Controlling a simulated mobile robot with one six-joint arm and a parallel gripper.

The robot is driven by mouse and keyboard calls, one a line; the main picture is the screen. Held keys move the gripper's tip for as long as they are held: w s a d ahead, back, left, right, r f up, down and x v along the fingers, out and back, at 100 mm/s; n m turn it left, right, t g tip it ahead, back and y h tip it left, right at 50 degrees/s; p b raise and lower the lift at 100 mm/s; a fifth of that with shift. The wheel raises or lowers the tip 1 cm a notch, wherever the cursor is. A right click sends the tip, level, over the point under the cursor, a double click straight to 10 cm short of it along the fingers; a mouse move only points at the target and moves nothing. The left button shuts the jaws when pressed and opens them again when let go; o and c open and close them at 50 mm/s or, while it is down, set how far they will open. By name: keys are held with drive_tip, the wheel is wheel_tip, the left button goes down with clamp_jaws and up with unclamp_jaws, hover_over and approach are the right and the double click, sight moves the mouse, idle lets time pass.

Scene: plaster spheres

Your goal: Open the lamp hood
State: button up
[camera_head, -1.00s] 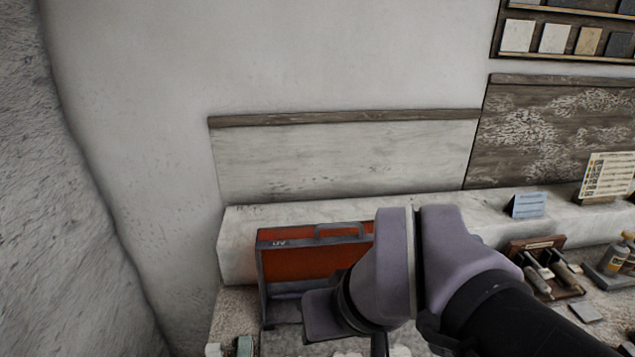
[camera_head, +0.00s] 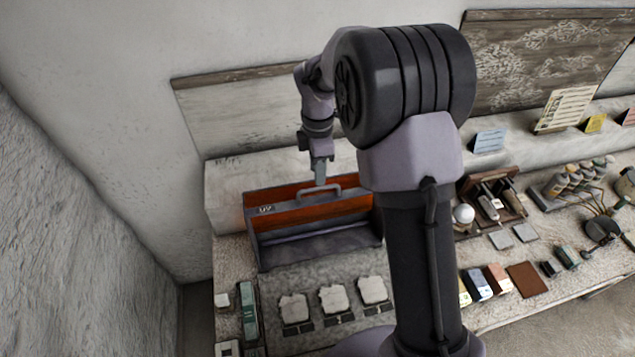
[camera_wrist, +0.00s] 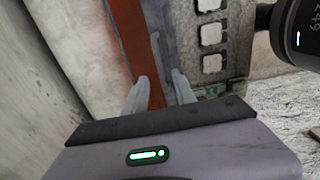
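The lamp hood (camera_head: 290,214) is an orange-red panel marked "UV" on a dark grey box, near the back left of the bench. A grey handle (camera_head: 330,194) stands along its upper edge. Below the panel, the grey front of the box looks recessed. My gripper (camera_head: 320,180) is just above and behind the handle, pointing down. In the wrist view, the fingers of my gripper (camera_wrist: 160,88) are apart with nothing held between them. The orange panel (camera_wrist: 128,35) and a grey bar, likely the handle, lie beyond them. I cannot tell whether the fingers touch the handle.
Several white plaster pieces (camera_head: 333,299) lie on grey pads in front of the box. A rack with tools and a white sphere (camera_head: 464,214) stands to the right. Small blocks and bottles fill the right side. A wall ledge (camera_head: 230,180) runs behind the box.

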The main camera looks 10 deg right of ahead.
sight(318, 188)
wheel_tip(318, 188, down, 5)
drive_tip(key=shift+f, duration=0.1)
clamp_jaws()
idle(1.5)
